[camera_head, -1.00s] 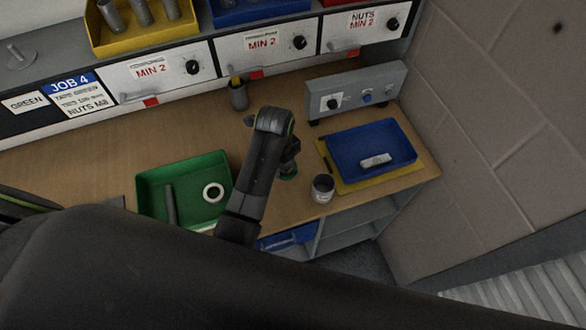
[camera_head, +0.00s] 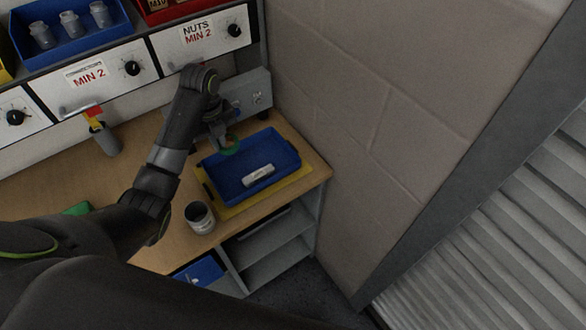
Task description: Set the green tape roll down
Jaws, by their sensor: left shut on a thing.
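The green tape roll (camera_head: 231,147) is in my left gripper (camera_head: 226,139), which is shut on it. The roll shows partly, below the fingers, at the back left part of the blue tray (camera_head: 284,146). I cannot tell whether it touches the tray or hangs above it. The tray stands on a yellow mat (camera_head: 308,172) at the right end of the bench and holds a small whitish item (camera_head: 258,172) with a label. My right gripper is not in view.
A grey can (camera_head: 200,218) stands on the bench (camera_head: 185,248) left of the tray. A grey control box (camera_head: 250,93) stands behind the tray, partly hidden by my arm. A holder cup (camera_head: 108,142) stands further left. The wall (camera_head: 370,130) closes off the right side.

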